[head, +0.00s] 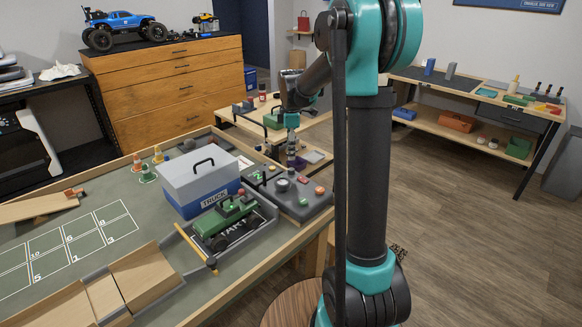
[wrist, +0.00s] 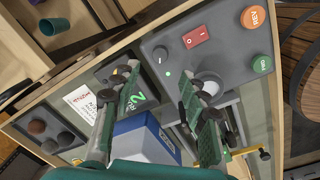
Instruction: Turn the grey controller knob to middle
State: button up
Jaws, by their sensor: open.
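The dark grey controller box (head: 312,205) sits at the right edge of the play table, beside the blue and white truck box. In the wrist view its panel (wrist: 222,50) fills the upper right. A pale grey round knob (wrist: 211,80) shows there, partly hidden behind my gripper's right finger; its pointer setting cannot be read.
A red rocker switch (wrist: 197,37), an orange button (wrist: 255,17) and a green button (wrist: 263,65) surround the knob. The truck box (head: 203,180) and green crawler (head: 224,222) stand close by. Open floor (head: 460,235) lies to the right.

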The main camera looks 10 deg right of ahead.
aim_at(291, 169)
notch_tip(291, 169, down, 8)
jog(key=shift+w, duration=0.15)
dwell(0.3)
grip_shut()
